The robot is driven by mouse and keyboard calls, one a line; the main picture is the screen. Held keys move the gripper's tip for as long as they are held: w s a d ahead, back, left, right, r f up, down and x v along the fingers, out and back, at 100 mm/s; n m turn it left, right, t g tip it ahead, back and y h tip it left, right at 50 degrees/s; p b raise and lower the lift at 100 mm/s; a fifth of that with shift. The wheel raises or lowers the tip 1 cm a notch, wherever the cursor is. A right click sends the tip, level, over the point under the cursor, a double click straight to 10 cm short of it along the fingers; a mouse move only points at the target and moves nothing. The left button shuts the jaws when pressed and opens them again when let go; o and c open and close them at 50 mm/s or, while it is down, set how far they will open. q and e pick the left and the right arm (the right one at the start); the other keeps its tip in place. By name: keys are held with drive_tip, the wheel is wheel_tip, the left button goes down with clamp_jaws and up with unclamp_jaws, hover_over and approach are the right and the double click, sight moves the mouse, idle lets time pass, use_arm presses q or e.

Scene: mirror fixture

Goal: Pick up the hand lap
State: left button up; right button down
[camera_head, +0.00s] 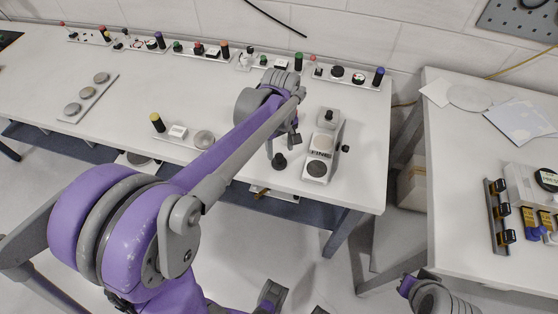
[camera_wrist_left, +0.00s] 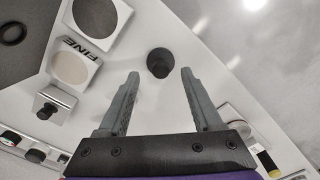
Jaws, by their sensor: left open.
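A small dark knob-shaped piece, which looks like the hand lap (camera_head: 279,161), stands on the white table near its front edge. In the left wrist view the hand lap (camera_wrist_left: 160,60) is a dark round shape just beyond the fingertips, centred between them. My left gripper (camera_head: 283,144) points down above it, open and empty. Its two grey fingers also show in the left wrist view (camera_wrist_left: 159,76), apart, with a clear gap to the piece. My right gripper cannot be made out.
A white fixture (camera_head: 322,146) with round pads stands close right of the hand lap; its lettering, FINE (camera_wrist_left: 69,35), shows in the left wrist view. A plate with a yellow-topped post (camera_head: 157,123) lies to the left. Several plates with knobs line the back. A second table (camera_head: 460,160) stands right.

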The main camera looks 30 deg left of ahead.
sight(279, 155)
use_arm(q)
drive_tip(key=f, duration=0.5)
drive_tip(key=shift+w+a, duration=0.15)
drive_tip(key=shift+a, duration=0.1)
drive_tip(key=shift+c, duration=0.2)
clamp_jaws()
